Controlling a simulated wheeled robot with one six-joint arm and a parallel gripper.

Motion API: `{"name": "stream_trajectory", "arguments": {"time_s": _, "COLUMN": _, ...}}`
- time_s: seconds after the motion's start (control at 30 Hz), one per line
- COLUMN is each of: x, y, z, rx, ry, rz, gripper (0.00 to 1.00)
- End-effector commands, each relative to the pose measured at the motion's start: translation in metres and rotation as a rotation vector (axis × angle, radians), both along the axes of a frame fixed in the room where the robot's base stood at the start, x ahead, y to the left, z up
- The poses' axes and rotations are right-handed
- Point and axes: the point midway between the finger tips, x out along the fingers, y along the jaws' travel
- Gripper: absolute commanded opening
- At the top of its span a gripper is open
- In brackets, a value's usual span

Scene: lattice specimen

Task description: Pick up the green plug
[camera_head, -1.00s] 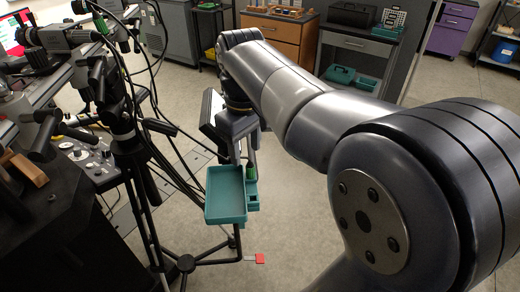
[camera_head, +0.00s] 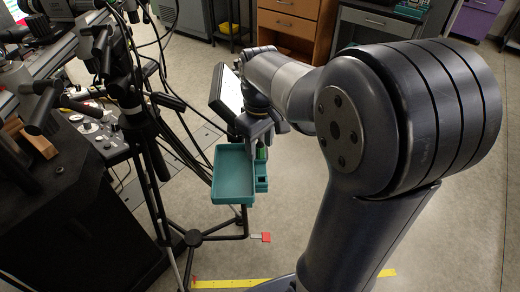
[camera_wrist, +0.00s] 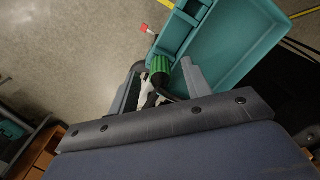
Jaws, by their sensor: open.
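The green plug (camera_head: 261,152) stands upright at the right side of a teal tray (camera_head: 231,172), in the narrow side section. In the wrist view the plug (camera_wrist: 160,66) shows its ribbed green body, with a dark lower part nearer the camera. My gripper (camera_head: 259,134) is just above the plug. In the wrist view the gripper (camera_wrist: 160,78) is open, with one finger on each side of the plug. I cannot tell whether either finger touches it. The teal tray also fills the upper right of the wrist view (camera_wrist: 235,45).
A black tripod (camera_head: 150,140) with hanging cables stands left of the tray. A dark bench with a control box (camera_head: 98,135) is at the left. A red tag (camera_head: 266,237) hangs below the tray. The floor at the right is clear, apart from yellow tape (camera_head: 225,284).

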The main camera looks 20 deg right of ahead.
Motion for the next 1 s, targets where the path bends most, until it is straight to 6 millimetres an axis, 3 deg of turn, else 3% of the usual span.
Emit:
{"name": "stream_trajectory", "arguments": {"time_s": 0.3, "x": -0.0002, "y": 0.0003, "z": -0.0075, "rx": 0.001, "ry": -0.001, "rz": 0.001, "gripper": 0.47}}
{"name": "stream_trajectory", "arguments": {"time_s": 0.87, "x": -0.0002, "y": 0.0003, "z": -0.0072, "rx": 0.0, "ry": -0.001, "rz": 0.001, "gripper": 0.02}}
{"name": "stream_trajectory", "arguments": {"time_s": 1.0, "x": -0.0002, "y": 0.0003, "z": -0.0071, "rx": 0.0, "ry": -0.001, "rz": 0.001, "gripper": 0.0}}
